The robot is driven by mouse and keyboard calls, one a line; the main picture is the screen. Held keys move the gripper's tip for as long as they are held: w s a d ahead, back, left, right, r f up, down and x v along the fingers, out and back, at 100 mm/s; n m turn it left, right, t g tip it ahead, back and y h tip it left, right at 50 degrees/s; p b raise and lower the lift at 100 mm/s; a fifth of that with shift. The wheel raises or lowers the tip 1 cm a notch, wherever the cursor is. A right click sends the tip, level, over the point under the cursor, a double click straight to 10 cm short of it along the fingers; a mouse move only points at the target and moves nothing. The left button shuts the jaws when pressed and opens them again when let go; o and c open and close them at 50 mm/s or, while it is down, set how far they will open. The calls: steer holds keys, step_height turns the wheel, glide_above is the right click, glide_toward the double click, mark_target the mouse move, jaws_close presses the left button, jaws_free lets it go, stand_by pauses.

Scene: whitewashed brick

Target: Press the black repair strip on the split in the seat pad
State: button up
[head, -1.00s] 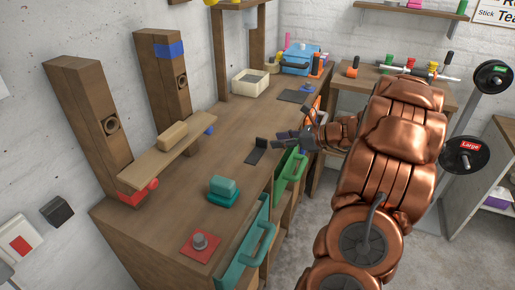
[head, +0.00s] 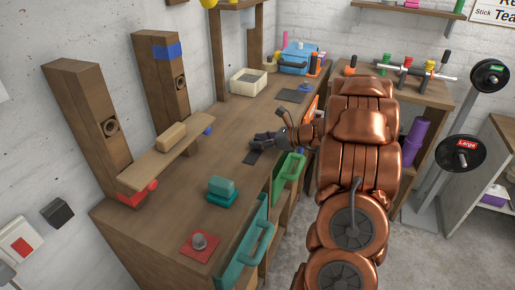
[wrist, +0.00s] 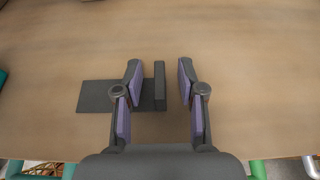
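The black strip (head: 252,157) lies flat on the wooden bench, partly hidden by my gripper (head: 265,138) in the head view. In the wrist view the strip (wrist: 97,95) is a dark flat rectangle with an upright tab (wrist: 160,86) at its right end. My gripper (wrist: 158,70) is open. Its two fingers stand on either side of the tab, with a gap on each side and the left finger over the flat part. I cannot make out a seat pad with a split for certain; a dark grey flat piece (head: 290,96) lies farther back on the bench.
A cream box (head: 237,86) and a blue case (head: 297,62) stand at the back. A teal block (head: 222,187) and a red plate with a grey knob (head: 190,249) are nearer. Green drawer handles (head: 297,172) jut from the bench front.

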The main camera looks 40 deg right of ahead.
jaws_close()
steer(key=shift+r, duration=0.1)
